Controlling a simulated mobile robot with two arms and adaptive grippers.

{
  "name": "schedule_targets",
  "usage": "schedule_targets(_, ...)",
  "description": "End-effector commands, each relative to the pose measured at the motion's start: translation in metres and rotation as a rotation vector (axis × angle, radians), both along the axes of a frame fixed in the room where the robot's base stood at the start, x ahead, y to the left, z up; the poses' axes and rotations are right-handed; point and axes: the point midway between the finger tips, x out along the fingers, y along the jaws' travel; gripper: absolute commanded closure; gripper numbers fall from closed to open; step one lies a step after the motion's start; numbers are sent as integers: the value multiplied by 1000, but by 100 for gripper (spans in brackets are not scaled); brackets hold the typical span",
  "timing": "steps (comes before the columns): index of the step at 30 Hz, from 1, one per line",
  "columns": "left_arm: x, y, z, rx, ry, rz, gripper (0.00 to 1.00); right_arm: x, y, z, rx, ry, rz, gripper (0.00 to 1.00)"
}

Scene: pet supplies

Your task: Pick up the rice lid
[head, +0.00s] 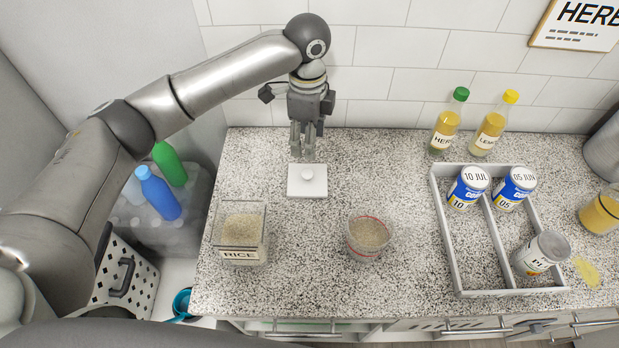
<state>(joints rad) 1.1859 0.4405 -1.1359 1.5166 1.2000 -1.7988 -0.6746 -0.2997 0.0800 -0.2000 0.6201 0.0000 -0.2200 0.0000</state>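The rice lid (307,181) is a white square plate with a round knob on top. It lies on the speckled counter behind the rice container (240,234), a clear square box labelled RICE that stands open with grain in it. My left gripper (303,155) points down just above and behind the lid, with its fingers close over the lid's far side. The fingers look narrowly spaced, and I cannot tell whether they are open or shut. No contact with the knob shows. My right gripper is not in view.
A glass of grain (369,238) stands right of the rice container. A white divided tray (447,238) holds several cans at the right. Two bottles (447,121) (493,125) stand by the tiled wall. The counter between lid and tray is clear.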

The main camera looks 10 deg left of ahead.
Motion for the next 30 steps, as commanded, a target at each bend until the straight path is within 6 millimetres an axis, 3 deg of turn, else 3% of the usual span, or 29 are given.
schedule_targets(9, -2, 0, -45, 1, 4, 0, 49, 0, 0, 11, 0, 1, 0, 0)
schedule_targets(16, -5, -1, -62, 1, 4, -1, 49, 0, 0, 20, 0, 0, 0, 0)
schedule_targets(24, -10, -3, -99, 0, 2, 0, 49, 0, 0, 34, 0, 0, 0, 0)
schedule_targets(30, -10, -2, -105, 1, 1, -1, 49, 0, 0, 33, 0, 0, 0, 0)
